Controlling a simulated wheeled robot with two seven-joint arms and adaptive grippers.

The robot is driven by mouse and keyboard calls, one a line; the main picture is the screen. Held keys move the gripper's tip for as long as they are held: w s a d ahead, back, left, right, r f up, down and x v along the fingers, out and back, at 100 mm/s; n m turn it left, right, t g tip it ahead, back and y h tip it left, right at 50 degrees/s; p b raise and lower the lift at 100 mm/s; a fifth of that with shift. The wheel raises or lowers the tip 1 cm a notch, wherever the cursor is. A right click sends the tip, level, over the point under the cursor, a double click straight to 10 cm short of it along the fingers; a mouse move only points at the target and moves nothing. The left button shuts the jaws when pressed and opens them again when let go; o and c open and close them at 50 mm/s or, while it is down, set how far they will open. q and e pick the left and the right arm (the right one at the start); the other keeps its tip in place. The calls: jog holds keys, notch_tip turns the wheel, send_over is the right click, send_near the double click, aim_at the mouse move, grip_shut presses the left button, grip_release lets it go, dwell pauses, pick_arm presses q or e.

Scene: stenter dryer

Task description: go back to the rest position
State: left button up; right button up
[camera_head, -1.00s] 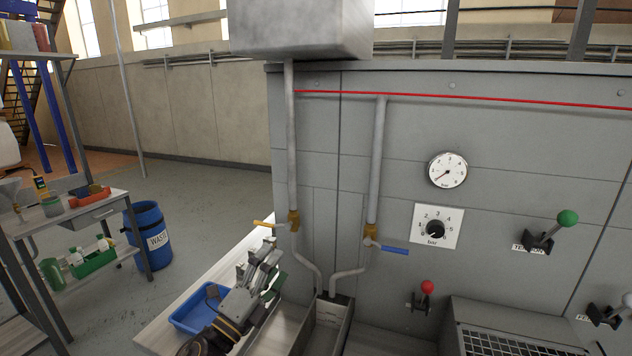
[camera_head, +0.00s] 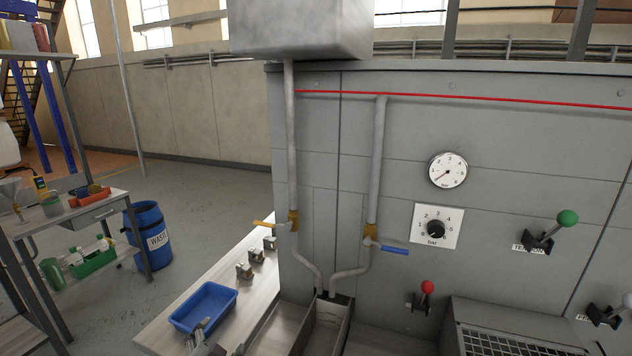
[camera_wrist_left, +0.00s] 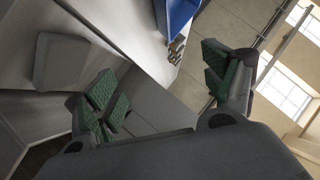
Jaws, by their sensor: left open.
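My left gripper (camera_head: 218,345) shows only its fingertips at the bottom edge of the head view, just in front of the blue tray (camera_head: 203,308). In the left wrist view its two green-padded fingers stand wide apart (camera_wrist_left: 165,88), open with nothing between them. The tray also shows at the top of that view (camera_wrist_left: 176,14). The rest of my left arm is out of the head view. My right gripper is not seen.
Three small metal blocks (camera_head: 257,256) stand on the pale bench (camera_head: 182,296) behind the tray. The grey machine panel (camera_head: 400,140) carries valves, a gauge, a dial and levers. An open metal trough (camera_head: 327,325) is beside the bench. A blue waste drum (camera_head: 148,236) stands left.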

pick_arm(q)
jog(key=s+d+f+n+g+h, duration=0.1)
jog(key=s+f+n+g, duration=0.2)
jog(key=s+f+g, duration=0.45)
jog(key=s+f+n+g+h, duration=0.15)
jog(key=s+f, duration=0.25)
jog(key=s, duration=0.7)
notch_tip(320, 180, down, 33)
jog(key=s+g, duration=0.2)
jog(key=s, duration=0.1)
jog(key=s+a+f, duration=0.2)
jog(key=s+f, duration=0.8)
jog(key=s, duration=0.1)
jog(key=s+a+f+g, duration=0.1)
jog(key=s+a+f, duration=0.1)
jog(key=s+f, duration=0.8)
jog(key=shift+s+y, duration=0.45)
jog(key=shift+s, duration=0.1)
